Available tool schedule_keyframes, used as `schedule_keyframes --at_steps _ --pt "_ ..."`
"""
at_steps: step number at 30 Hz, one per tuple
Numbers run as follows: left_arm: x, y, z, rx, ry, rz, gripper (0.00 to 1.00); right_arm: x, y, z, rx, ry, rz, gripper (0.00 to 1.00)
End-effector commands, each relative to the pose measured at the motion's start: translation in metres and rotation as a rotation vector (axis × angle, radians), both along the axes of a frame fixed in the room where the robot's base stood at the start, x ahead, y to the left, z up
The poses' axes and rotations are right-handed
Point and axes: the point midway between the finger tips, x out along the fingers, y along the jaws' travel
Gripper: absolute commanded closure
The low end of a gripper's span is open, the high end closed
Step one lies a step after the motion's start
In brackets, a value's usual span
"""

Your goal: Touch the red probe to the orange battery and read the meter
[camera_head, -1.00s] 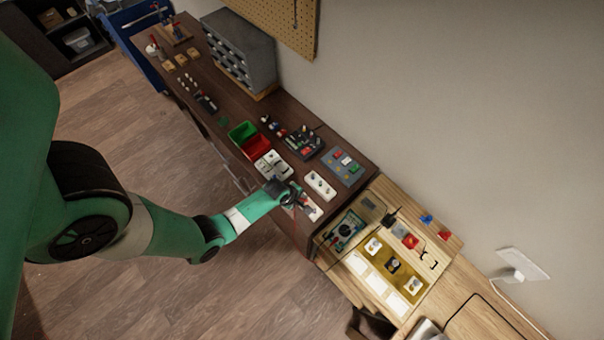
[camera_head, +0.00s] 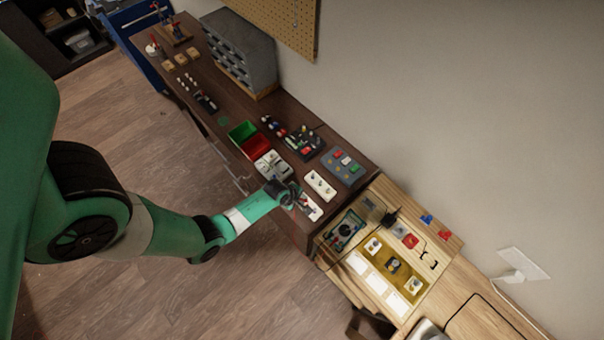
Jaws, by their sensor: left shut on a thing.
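My left gripper (camera_head: 299,199) reaches in from the left and is over a white tray (camera_head: 315,212) at the near right end of the dark bench. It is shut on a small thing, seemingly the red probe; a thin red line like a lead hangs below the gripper. The probe's tip and any contact are too small to tell. I cannot pick out the orange battery; the gripper covers part of the tray. The meter (camera_head: 345,230) lies on the light wooden bench, right of the gripper; its reading is not legible. My right gripper is not in view.
A second white tray (camera_head: 320,185), a grey-blue tray of coloured blocks (camera_head: 343,166) and green (camera_head: 242,132) and red (camera_head: 256,146) bins are close by. A grey drawer cabinet (camera_head: 240,55) stands at the back. A yellow mat (camera_head: 381,255) lies beyond the meter.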

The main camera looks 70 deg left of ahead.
Motion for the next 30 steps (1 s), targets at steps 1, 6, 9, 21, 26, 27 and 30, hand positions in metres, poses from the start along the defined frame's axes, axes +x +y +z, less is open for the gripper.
schedule_keyframes --at_steps 1,6,9,21,26,27,30 --pt "0.0001 0.0000 -0.0011 0.000 0.000 0.000 1.00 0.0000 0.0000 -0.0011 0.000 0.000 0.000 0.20" --pt "0.0002 0.0001 -0.0032 0.000 0.000 0.000 1.00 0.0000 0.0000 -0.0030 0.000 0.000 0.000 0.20" --pt "0.0001 0.0001 -0.0044 0.000 0.000 0.000 1.00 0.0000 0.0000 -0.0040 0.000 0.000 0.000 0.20" --pt "0.0001 0.0000 -0.0077 0.000 0.000 0.000 1.00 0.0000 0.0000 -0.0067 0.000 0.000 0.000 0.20" --pt "0.0000 0.0000 -0.0080 -0.001 0.001 0.000 1.00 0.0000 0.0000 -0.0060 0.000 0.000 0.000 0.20" --pt "0.0000 0.0000 -0.0081 -0.001 0.001 0.000 1.00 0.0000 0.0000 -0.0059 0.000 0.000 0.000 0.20" --pt "0.0000 0.0000 -0.0084 -0.001 0.001 0.000 1.00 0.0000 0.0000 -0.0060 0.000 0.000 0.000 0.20"
